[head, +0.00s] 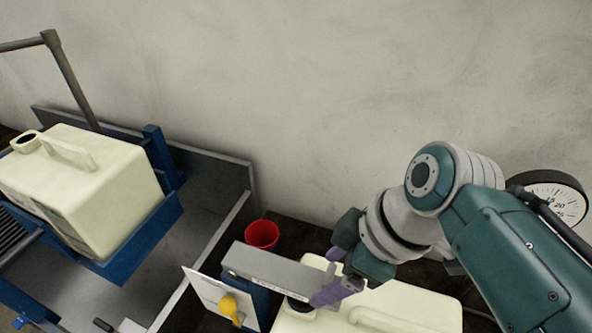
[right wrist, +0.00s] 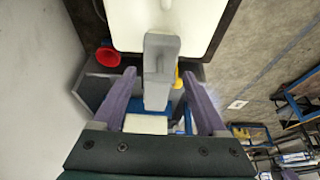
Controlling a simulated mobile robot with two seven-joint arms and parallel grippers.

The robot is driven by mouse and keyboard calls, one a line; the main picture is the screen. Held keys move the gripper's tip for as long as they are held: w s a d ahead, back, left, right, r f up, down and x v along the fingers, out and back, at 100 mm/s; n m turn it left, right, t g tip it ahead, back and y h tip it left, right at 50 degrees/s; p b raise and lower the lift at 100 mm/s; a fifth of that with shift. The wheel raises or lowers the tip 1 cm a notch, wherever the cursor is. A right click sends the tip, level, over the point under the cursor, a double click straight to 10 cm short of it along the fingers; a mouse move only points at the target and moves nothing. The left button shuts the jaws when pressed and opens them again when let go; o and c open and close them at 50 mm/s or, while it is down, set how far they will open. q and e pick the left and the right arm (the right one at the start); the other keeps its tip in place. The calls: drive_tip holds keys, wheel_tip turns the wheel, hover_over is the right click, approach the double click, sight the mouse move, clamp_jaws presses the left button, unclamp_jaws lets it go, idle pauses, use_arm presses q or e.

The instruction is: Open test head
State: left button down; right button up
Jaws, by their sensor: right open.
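A grey bar-shaped head (head: 275,268) with small lettering on its side, likely the test head, extends over a cream container (head: 385,308) at the bottom of the head view. A yellow knob (head: 230,307) sits on a white plate (head: 203,288) near its left end. My right gripper (head: 335,272) is at the bar's right end, with purple fingers apart. In the right wrist view the open fingers (right wrist: 158,75) lie on either side of the grey bar (right wrist: 160,68), with gaps on both sides. The yellow knob partly shows behind it (right wrist: 179,77). My left gripper is not in view.
A red cup (head: 262,235) stands behind the bar. Another cream container (head: 85,185) rests in a blue cradle (head: 140,245) on a grey metal frame (head: 215,185) at left. A dial gauge (head: 553,200) is at right, behind my right arm. A plain wall is behind.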

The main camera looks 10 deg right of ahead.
drive_tip(key=shift+w+a+f, duration=0.1)
drive_tip(key=shift+f, duration=0.25)
clamp_jaws()
idle(0.5)
idle(0.8)
